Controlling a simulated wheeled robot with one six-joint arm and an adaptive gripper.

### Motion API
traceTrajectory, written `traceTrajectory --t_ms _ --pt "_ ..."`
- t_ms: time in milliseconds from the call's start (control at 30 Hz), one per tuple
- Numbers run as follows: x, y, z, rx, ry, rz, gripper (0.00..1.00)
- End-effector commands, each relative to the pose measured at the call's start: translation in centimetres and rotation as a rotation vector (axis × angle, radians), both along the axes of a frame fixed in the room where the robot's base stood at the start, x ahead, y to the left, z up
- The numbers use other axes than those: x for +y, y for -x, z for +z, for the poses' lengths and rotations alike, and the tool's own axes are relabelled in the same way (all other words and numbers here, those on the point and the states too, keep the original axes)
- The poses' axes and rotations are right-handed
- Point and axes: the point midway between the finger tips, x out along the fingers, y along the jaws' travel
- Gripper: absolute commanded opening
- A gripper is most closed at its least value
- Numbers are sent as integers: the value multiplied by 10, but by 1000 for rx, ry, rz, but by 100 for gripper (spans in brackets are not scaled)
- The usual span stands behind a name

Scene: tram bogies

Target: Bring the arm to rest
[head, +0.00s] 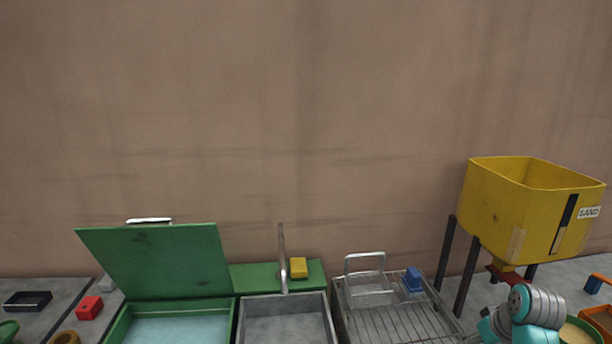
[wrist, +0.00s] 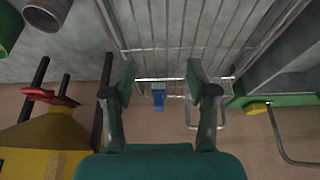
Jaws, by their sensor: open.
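My gripper (wrist: 160,78) shows in the wrist view with its two dark green fingers apart and nothing between them. The wire rack (wrist: 165,30) lies beyond the fingers, with a small blue block (wrist: 158,100) at its edge, apart from the fingers. In the head view, part of my teal and grey arm (head: 537,308) is at the bottom right, in front of the yellow sand hopper (head: 515,215). The fingers cannot be made out there.
An open green lidded box (head: 165,262), a grey basin (head: 287,320) with a tap, and the rack (head: 395,315) stand along the wall. A yellow block (head: 298,267) lies behind the basin. A red block (head: 89,307) and a black tray (head: 27,301) are at left.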

Motion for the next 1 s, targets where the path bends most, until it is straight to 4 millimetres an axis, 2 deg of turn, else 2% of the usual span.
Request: traceTrajectory --t_ms 267,567,800,1000 --pt "15 5 -29 -29 5 -12 58" --pt "46 21 -78 -89 13 -34 58" --pt "89 56 -136 -176 27 -61 58" --pt "125 97 -171 -259 37 -82 58"
